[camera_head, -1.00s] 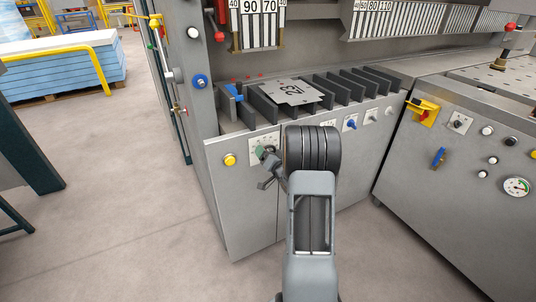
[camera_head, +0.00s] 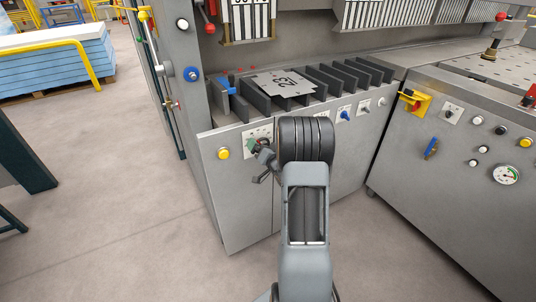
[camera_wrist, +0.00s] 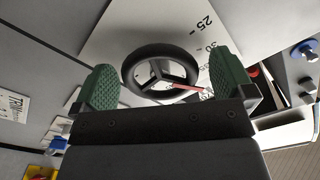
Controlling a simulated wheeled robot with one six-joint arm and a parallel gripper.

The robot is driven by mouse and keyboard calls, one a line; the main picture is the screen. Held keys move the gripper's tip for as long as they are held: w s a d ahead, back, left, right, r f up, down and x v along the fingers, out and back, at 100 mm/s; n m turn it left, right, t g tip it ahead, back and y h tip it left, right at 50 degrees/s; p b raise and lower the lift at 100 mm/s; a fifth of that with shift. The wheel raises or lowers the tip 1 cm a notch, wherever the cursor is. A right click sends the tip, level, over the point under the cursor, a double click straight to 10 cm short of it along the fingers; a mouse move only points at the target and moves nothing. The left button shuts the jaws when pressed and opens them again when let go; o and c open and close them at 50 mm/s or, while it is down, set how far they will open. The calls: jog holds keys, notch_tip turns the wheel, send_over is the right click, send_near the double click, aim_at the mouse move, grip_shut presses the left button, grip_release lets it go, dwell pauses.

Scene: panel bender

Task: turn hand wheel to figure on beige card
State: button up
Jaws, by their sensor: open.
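The hand wheel (camera_wrist: 158,51) is a black ring with spokes in the wrist view, in front of a white scale plate (camera_wrist: 192,22). The figures 25, 30 and 35 are on the plate, the last partly covered. A red pointer (camera_wrist: 187,87) runs from the wheel toward the right pad. My gripper (camera_wrist: 155,88) is open, with green ridged pads left and right of the wheel; I cannot tell whether they touch it. In the head view my gripper (camera_head: 265,160) is at the cabinet front and hides most of the wheel. A pale card (camera_head: 284,82) lies tilted on the rack; its figure starts with 2.
Dark upright dividers (camera_head: 340,80) stand on the cabinet top. A yellow button (camera_head: 223,153) is left of my gripper, a blue knob (camera_head: 345,114) to the right. A second cabinet with a gauge (camera_head: 506,174) stands at right. The floor (camera_head: 110,220) at left is clear.

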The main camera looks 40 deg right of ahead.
jog(key=s+a, duration=0.2)
jog(key=s, duration=1.1)
jog(key=shift+s, duration=0.15)
